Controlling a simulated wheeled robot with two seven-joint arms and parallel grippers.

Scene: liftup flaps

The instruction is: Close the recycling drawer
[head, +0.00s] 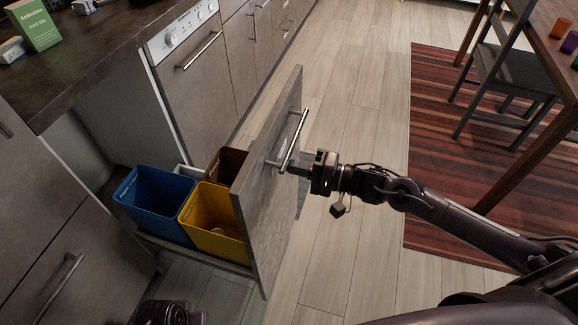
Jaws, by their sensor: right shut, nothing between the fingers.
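The recycling drawer is pulled out from the counter, and its grey front panel (268,215) stands upright. A bar handle (297,135) is on the outer face of the panel. Inside the drawer are a blue bin (158,200), a yellow bin (212,222) and a brown bin (225,165). My right gripper (290,169) is shut and empty, with its fingertips at the lower end of the handle; I cannot tell if they touch it. A dark part of my left arm (168,313) shows at the bottom edge, and its fingers cannot be made out.
A dishwasher (195,75) and more cabinets line the counter behind the drawer. A closed cabinet (50,245) is at the left. A green box (36,25) stands on the worktop (85,60). A chair (505,75), table and striped rug (440,150) are at right. The wood floor between is clear.

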